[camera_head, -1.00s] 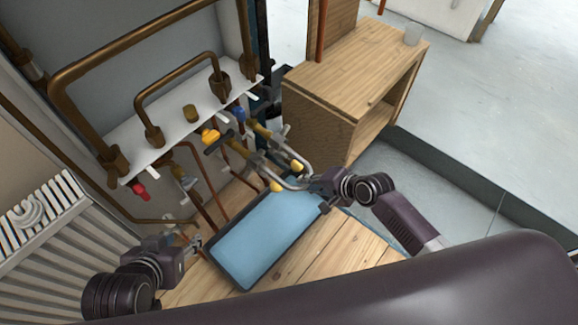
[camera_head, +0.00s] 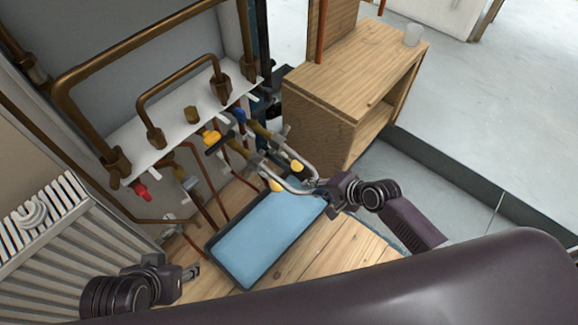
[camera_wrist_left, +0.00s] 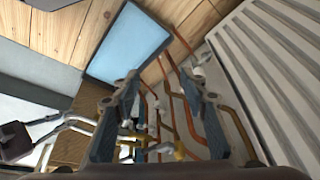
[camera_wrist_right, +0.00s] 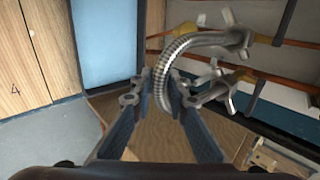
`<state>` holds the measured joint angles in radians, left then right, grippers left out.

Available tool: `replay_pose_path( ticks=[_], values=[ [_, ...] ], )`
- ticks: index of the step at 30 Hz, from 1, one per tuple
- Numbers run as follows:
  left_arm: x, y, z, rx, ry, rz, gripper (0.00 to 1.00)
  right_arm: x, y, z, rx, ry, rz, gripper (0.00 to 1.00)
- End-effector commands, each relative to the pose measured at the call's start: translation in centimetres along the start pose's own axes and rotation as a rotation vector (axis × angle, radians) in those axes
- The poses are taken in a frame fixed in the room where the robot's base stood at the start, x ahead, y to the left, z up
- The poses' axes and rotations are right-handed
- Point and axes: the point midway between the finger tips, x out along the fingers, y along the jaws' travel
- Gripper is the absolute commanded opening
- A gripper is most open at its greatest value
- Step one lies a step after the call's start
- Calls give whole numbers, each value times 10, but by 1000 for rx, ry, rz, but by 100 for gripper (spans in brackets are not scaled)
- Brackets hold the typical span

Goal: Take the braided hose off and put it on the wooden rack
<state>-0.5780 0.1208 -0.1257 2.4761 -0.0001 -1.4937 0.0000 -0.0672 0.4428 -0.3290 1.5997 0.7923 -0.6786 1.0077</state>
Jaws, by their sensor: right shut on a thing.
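The silver braided hose (camera_head: 309,168) forms a U-shaped loop in front of the valves. My right gripper (camera_head: 322,190) is shut on its bend; the right wrist view shows the ribbed hose (camera_wrist_right: 190,42) between the fingers (camera_wrist_right: 160,97). Both hose ends have winged metal nuts (camera_wrist_right: 236,40) near the pipes; I cannot tell whether they still touch the fittings. My left gripper (camera_head: 193,270) is empty at the lower left, and its fingers (camera_wrist_left: 160,100) stand apart in the left wrist view. The wooden rack (camera_head: 352,62) is a cabinet-like stand with an open side, right of the pipes.
A white manifold shelf (camera_head: 175,118) carries copper pipes, with red, yellow and blue valve handles below. A white radiator (camera_head: 60,235) is at the left.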

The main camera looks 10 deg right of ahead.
Motion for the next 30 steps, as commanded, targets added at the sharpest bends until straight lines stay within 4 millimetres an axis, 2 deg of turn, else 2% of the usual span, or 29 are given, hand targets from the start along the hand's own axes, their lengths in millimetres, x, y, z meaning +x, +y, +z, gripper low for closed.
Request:
replay_pose_path(
  ticks=[6,17,30],
  values=[
    [-5,-2,12,-2,-52,-2,40,-7,5,0,0,0,0,0],
    [-14,-3,18,-3,-88,-4,40,-25,23,0,0,0,0,0],
    [-20,-3,15,-4,-84,-5,40,-46,45,0,-1,0,0,0]
  ],
)
